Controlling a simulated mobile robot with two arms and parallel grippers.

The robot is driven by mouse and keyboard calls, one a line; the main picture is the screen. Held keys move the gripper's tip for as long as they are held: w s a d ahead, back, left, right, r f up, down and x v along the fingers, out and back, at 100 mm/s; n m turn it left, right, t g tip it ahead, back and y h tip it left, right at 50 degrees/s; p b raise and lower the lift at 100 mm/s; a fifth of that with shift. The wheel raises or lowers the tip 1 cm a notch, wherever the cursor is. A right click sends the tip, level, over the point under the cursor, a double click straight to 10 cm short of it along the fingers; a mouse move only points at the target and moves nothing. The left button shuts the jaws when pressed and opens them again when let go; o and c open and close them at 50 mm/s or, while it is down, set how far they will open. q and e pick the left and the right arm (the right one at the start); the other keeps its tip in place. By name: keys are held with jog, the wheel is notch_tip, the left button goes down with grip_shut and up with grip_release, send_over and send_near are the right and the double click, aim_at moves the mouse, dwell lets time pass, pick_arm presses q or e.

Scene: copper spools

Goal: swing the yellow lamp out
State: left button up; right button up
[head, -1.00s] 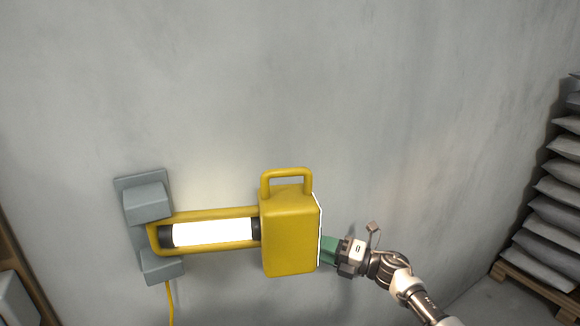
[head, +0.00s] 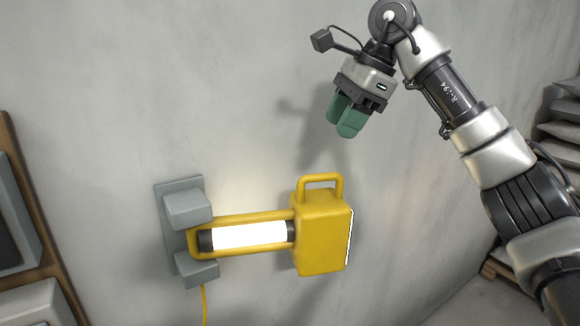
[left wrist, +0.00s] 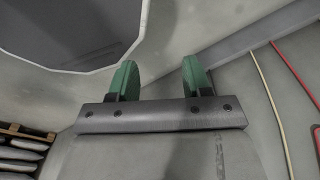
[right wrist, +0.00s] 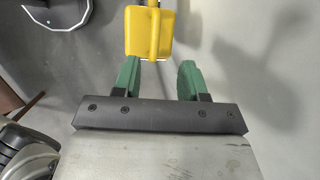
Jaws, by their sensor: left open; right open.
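The yellow lamp (head: 321,236) is fixed to the wall by a grey hinge bracket (head: 187,207) at its left end. Its lit white tube (head: 248,235) lies in a yellow frame, and a yellow loop handle (head: 320,182) tops the box end. My right gripper (head: 348,125) is above the lamp's box end, apart from it, with its green fingers pointing down. In the right wrist view the lamp (right wrist: 150,35) shows beyond the open, empty fingers (right wrist: 158,78). My left gripper (left wrist: 157,80) is open and empty in the left wrist view, with no lamp there.
A yellow cable (head: 204,303) hangs below the bracket. Stacked grey sacks (head: 563,130) stand on a pallet at the right. A brown-framed grey unit (head: 15,220) is at the far left. The wall above the lamp is bare.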

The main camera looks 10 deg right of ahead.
aim_at(326, 175)
jog(key=f, duration=0.3)
jog(key=f+p, duration=0.1)
jog(key=f, duration=0.2)
jog(key=shift+w+d+f, duration=0.1)
jog(key=shift+d, duration=0.1)
jog(key=shift+w+a+f+p, duration=0.2)
jog(key=shift+w+a+f, duration=0.05)
jog(key=shift+a+f, duration=0.3)
jog(key=shift+w+a+f+p, duration=0.15)
jog(key=shift+w+a+f, duration=0.05)
jog(key=shift+a+f, duration=0.5)
jog(key=shift+f, duration=0.4)
jog(key=c, duration=0.4)
pick_arm(q)
jog(key=d+r, duration=0.1)
jog(key=s+d+r, duration=0.1)
jog(key=shift+d, duration=0.35)
pick_arm(e)
grip_shut()
